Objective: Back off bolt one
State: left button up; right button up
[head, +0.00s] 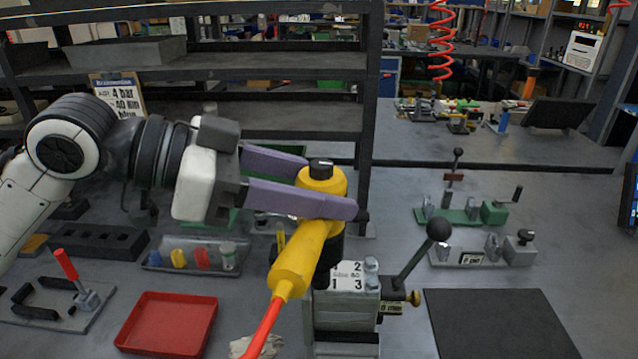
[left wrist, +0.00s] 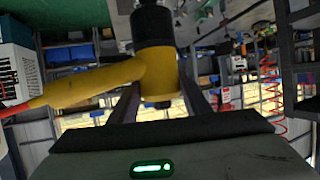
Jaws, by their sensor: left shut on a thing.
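My left gripper (head: 306,190) is shut on the yellow head of a power wrench (head: 303,255). The wrench also shows in the left wrist view (left wrist: 155,70), between the two fingers. Its yellow handle slants down toward the front of the head view and ends in a red hose (head: 262,328). The black lower end of the tool is over the grey valve block (head: 345,310), which has a plate numbered 1, 2 and 3. A bolt (head: 372,272) shows at the plate's right edge. The tool hides the plate's left side, so I cannot tell whether it sits on a bolt. My right gripper is not in view.
A black-knobbed lever (head: 437,230) rises right of the block. A red tray (head: 170,323) lies at the front left, and a tray with small coloured parts (head: 195,256) stands behind it. A dark mat (head: 500,325) lies bare at the right. Shelving (head: 280,114) stands behind the arm.

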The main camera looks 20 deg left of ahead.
pick_arm(q)
jog(key=shift+f, duration=0.25)
dwell(1.5)
jog(key=shift+s+p, duration=0.1)
jog(key=shift+p, duration=0.4)
dwell(1.4)
jog(key=shift+r, duration=0.15)
jog(key=shift+r+p, duration=0.55)
jog(key=shift+p, duration=0.25)
